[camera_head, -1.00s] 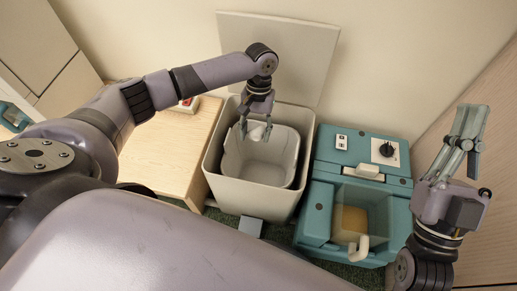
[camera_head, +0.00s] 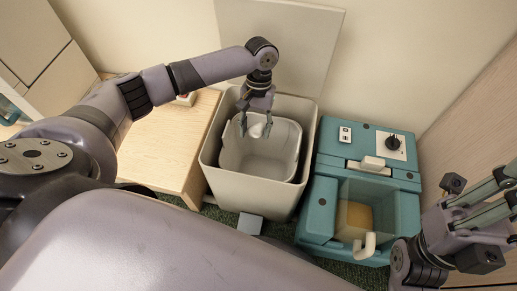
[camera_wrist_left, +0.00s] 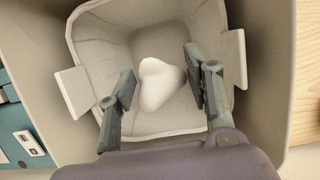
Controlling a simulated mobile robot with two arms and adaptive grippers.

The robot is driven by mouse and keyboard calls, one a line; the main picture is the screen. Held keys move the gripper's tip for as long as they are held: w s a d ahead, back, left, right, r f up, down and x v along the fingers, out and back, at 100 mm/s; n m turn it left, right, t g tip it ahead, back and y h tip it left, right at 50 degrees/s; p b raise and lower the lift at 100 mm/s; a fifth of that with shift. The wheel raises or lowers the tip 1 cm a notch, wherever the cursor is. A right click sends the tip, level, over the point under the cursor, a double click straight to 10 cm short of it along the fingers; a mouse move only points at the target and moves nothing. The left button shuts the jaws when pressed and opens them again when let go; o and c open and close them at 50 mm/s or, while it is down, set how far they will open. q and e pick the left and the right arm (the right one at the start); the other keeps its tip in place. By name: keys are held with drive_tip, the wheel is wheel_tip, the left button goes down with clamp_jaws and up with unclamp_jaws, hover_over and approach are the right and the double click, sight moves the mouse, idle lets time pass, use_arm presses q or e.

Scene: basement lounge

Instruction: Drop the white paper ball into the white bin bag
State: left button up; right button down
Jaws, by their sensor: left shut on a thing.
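The white paper ball (camera_head: 257,130) is between the fingers of my left gripper (camera_head: 255,128), which is shut on it. The gripper points down over the opening of the bin. The white bin bag (camera_head: 262,164) lines the inside of the grey bin, its rim standing up around an open top. In the left wrist view, the ball (camera_wrist_left: 162,84) shows between the two fingers (camera_wrist_left: 163,92), with the bag's wall (camera_wrist_left: 90,68) around and beyond it. My right gripper (camera_head: 492,200) is at the lower right, its tips partly cut off by the frame.
The bin (camera_head: 214,166) has its lid (camera_head: 283,45) up against the wall. A teal machine with a clear tank (camera_head: 318,208) stands close to its right. A light wooden table (camera_head: 165,145) stands at its left. A small grey pedal (camera_head: 250,223) is at the bin's front.

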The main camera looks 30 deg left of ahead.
use_arm(q)
drive_tip(key=o, duration=0.8)
drive_tip(key=v, duration=1.2)
drive_tip(key=shift+a, duration=0.1)
